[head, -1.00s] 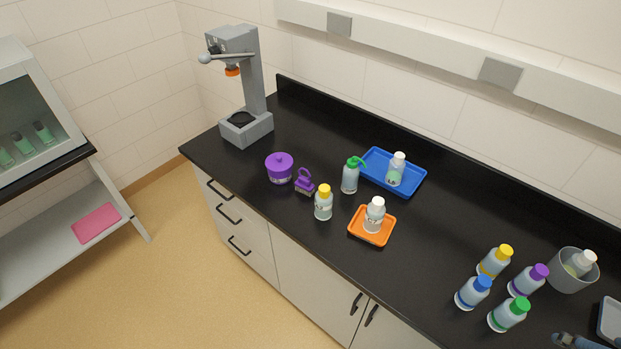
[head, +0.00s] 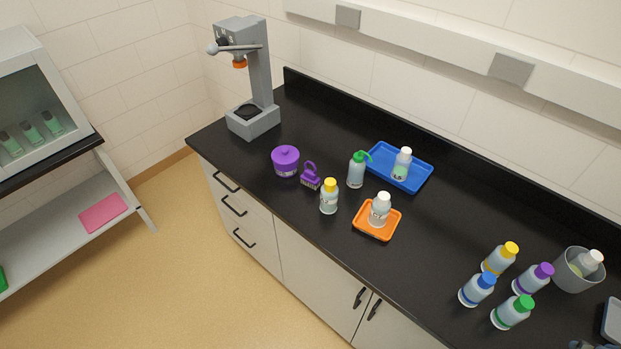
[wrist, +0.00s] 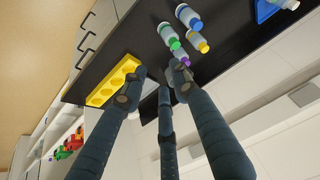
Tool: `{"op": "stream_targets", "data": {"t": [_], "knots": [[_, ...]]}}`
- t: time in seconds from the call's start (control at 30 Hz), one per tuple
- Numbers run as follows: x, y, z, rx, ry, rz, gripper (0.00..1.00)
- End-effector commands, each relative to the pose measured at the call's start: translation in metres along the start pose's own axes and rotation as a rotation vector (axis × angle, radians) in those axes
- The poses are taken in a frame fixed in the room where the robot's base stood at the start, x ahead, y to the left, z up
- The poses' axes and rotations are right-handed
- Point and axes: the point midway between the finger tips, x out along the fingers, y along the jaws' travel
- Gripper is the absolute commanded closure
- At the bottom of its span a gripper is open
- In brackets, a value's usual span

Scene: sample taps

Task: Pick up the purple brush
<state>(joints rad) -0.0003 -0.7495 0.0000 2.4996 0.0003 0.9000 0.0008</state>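The purple brush (head: 311,178) stands on the black counter in the head view, with its loop handle up and its bristles down. It is between a purple lidded pot (head: 285,161) and a yellow-capped bottle (head: 329,197). It does not show in the wrist view. My gripper (wrist: 157,86) shows in the wrist view with its fingers spread and nothing between them. It is far from the brush, near the counter's other end, by the group of capped bottles.
A green-topped bottle (head: 357,169), a blue tray (head: 427,178) and an orange tray (head: 361,229), each tray with a bottle, stand right of the brush. A grey press-like stand (head: 258,75) is behind left. The wrist view shows a yellow holed rack (wrist: 103,93).

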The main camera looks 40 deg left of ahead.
Motion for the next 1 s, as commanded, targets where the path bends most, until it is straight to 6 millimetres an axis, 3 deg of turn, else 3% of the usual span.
{"op": "stream_targets", "data": {"t": [0.27,0.47,1.0], "knots": [[-0.001,-0.011,-0.019,0.036,-0.013,-0.023,0.71],[0.0,-0.035,-0.055,0.112,-0.041,-0.064,0.71],[0.028,-0.141,-0.165,0.388,-0.172,-0.171,0.71]]}}
